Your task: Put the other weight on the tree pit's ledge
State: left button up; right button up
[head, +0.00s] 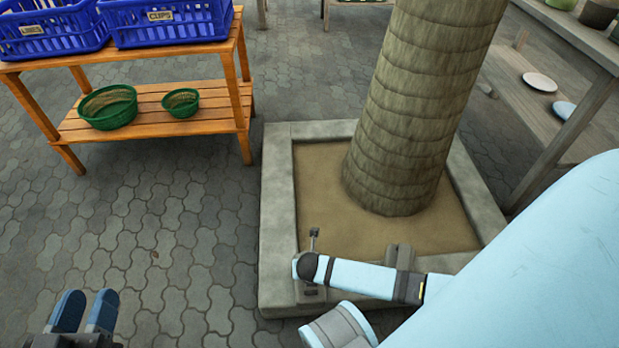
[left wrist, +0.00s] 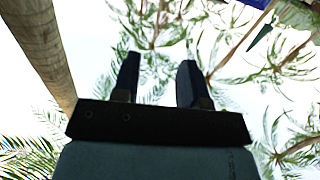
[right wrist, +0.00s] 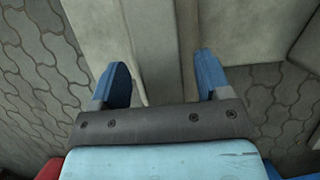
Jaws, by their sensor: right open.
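The tree pit has a pale stone ledge (head: 280,215) around sandy soil and a palm trunk. A grey block (head: 403,257) lies on its front side, partly behind my right arm. Another small grey piece (head: 312,293) is at the front-left corner, with a dark-knobbed stem (head: 315,238) nearby. I cannot tell which is a weight. My right gripper (right wrist: 163,80) is open over pale stone; a raised grey strip (right wrist: 165,40) runs between its fingers.
A wooden shelf (head: 150,125) at upper left holds blue crates (head: 165,22) and green baskets (head: 108,106). A grey table (head: 570,45) with plates (head: 540,82) on its lower board stands at upper right. Paving (head: 150,230) between shelf and pit is clear.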

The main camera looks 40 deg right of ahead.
jog(key=p+v, duration=0.4)
jog(key=v, duration=0.3)
jog(key=shift+w, duration=0.15)
pick_arm(q)
jog(key=r, duration=0.1)
jog(key=s+r+n+p, duration=0.1)
jog(key=r, duration=0.1)
jog(key=r+n+t+p, duration=0.1)
jog(key=r, duration=0.1)
jog(key=shift+s+d, duration=0.2)
jog(key=shift+d, duration=0.05)
pick_arm(e)
jog(key=v, duration=0.5)
jog(key=shift+f, duration=0.1)
